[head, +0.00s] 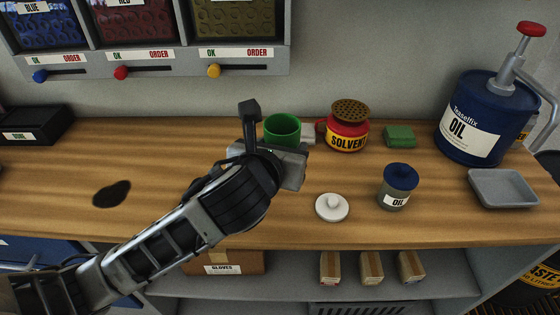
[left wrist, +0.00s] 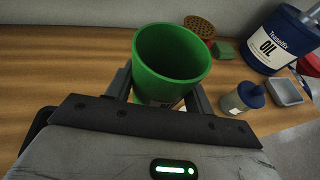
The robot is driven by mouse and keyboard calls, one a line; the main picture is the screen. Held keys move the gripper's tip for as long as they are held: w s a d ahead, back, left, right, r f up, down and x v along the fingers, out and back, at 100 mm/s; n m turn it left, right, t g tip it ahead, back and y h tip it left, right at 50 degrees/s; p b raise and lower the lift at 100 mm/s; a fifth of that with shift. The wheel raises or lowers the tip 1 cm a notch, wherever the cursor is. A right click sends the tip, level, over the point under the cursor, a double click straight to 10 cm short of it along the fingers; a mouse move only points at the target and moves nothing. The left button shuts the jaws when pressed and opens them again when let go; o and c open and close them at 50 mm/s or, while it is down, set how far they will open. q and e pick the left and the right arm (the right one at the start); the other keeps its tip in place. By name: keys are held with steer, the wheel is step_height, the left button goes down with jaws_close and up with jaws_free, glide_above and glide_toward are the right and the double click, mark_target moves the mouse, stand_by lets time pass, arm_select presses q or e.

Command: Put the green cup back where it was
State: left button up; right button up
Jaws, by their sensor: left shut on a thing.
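The green cup (head: 282,127) is upright and open at the top, over the wooden workbench (head: 60,180) near its back. The cup also shows large in the left wrist view (left wrist: 172,58), between the two fingers. My left gripper (left wrist: 165,95) is shut on the cup. In the head view the left gripper (head: 288,150) hides the cup's lower part, so I cannot tell whether its base touches the bench. My right gripper is not in view.
To the right are a red solvent can (head: 347,134), a green sponge (head: 399,136), a white lid (head: 332,207), a small oil can (head: 398,186), a grey tray (head: 503,188) and a large blue oil drum (head: 470,125).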

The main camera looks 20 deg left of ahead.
arm_select(q)
steer(key=w+a+f, duration=0.1)
steer(key=w+f, duration=0.1)
steer(key=w+a+f, duration=0.1)
steer(key=w+f, duration=0.2)
steer(key=w+a+f+b, duration=0.1)
steer(key=w+f, duration=0.1)
steer(key=w, duration=0.1)
steer(key=shift+w+f, duration=0.35)
steer(key=shift+f, duration=1.55)
steer(key=shift+f, duration=0.15)
steer(key=o, duration=1.1)
steer(key=shift+c, duration=0.2)
